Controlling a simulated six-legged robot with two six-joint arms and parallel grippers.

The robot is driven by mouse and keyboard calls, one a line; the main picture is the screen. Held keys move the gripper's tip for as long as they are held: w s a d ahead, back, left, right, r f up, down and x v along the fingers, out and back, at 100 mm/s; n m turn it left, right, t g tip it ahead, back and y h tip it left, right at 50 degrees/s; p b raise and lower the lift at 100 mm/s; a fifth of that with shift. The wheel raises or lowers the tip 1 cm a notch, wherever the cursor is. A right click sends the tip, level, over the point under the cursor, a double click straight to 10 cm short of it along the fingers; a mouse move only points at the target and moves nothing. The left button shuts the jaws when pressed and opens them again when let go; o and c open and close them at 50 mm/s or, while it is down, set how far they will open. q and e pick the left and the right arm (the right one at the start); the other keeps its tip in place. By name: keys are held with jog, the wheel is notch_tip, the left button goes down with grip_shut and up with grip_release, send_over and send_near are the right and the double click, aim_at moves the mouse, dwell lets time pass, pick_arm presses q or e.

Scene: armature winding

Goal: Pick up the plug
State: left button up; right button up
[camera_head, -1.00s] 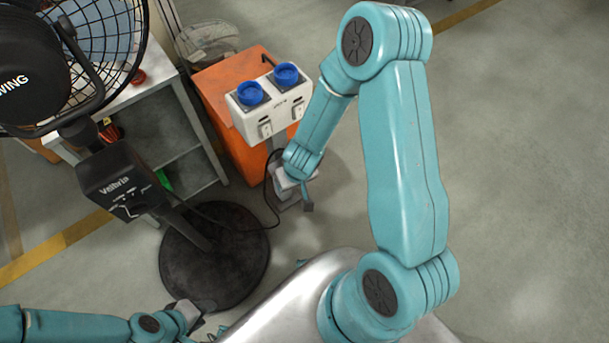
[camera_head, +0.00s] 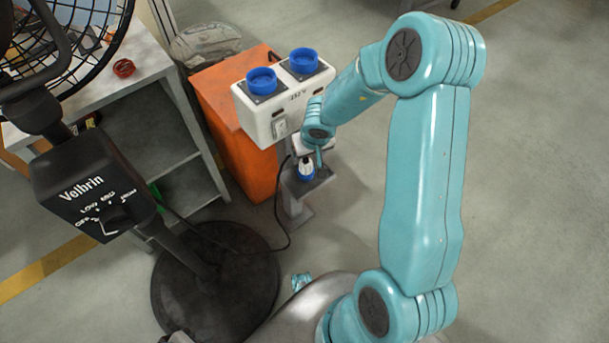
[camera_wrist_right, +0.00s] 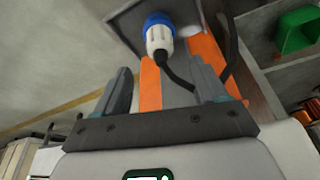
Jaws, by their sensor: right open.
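The plug (camera_head: 306,168), with a white body and a blue end, sits on a small grey shelf (camera_head: 318,182) on the post below the socket box. In the right wrist view the plug (camera_wrist_right: 158,38) is ahead of my right gripper (camera_wrist_right: 158,82), with its blue end away from me and a black cable (camera_wrist_right: 176,78) trailing between the fingers. My right gripper is open and empty. In the head view the right gripper (camera_head: 314,152) is at the plug, partly hidden by its own wrist. Only a dark sliver of what may be my left gripper (camera_head: 174,337) shows at the bottom edge.
A white box with two blue sockets (camera_head: 284,92) stands above the shelf, with an orange cabinet (camera_head: 235,130) behind. A black fan (camera_head: 95,190) on a round base (camera_head: 230,290) stands left, before a grey workbench (camera_head: 165,68). Floor on the right is clear.

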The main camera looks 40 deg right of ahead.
aim_at(307, 159)
jog(key=b+x, duration=0.4)
jog(key=x, duration=0.1)
jog(key=shift+f, duration=0.3)
jog(key=shift+w+d+f+b, duration=0.1)
jog(key=shift+w+f+b, duration=0.15)
jog(key=shift+b, duration=0.25)
jog(key=c, duration=1.2)
